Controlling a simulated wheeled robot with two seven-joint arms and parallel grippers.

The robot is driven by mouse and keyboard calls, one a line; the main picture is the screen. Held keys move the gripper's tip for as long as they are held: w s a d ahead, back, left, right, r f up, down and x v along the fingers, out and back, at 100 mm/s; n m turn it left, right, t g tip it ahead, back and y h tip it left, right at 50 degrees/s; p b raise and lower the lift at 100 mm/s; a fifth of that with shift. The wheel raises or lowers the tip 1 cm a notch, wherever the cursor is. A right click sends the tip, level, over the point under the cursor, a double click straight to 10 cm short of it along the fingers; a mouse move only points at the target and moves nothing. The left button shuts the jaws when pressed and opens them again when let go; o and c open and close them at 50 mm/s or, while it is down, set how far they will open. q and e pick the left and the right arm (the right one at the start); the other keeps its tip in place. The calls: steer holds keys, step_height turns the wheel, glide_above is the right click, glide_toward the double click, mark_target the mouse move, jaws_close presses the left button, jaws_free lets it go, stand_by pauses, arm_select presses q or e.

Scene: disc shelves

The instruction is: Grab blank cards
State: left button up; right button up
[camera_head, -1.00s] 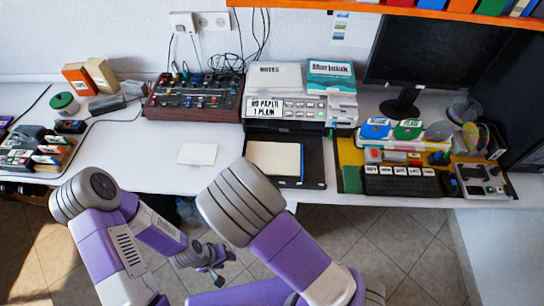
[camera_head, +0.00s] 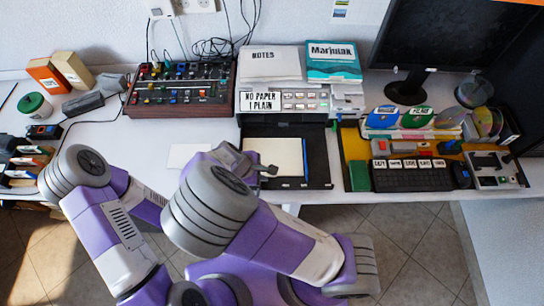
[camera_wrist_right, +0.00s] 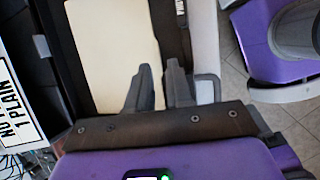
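A cream stack of blank cards (camera_head: 276,156) lies in a black tray (camera_head: 318,160) in front of the printer. It also shows in the right wrist view, where the cream stack (camera_wrist_right: 112,45) is large. My right gripper (camera_head: 262,166) is at the tray's left front in the head view. In the right wrist view my right gripper (camera_wrist_right: 159,72) has its two fingers apart with nothing between them, by the stack's near edge. I cannot tell if it touches the stack.
A printer (camera_head: 285,101) with a "NO PAPER 1 PLAIN" sign (camera_head: 262,101) stands behind the tray. A white sheet (camera_head: 187,155) lies left of it. A mixer (camera_head: 180,88) is at the back left. A keypad (camera_head: 412,176) and discs are at right.

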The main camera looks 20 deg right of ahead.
mark_target(268, 176)
steer(key=b+x, duration=0.1)
steer(key=x, duration=0.2)
steer(key=shift+w+f, duration=0.15)
steer(key=shift+c, duration=0.3)
jaws_close()
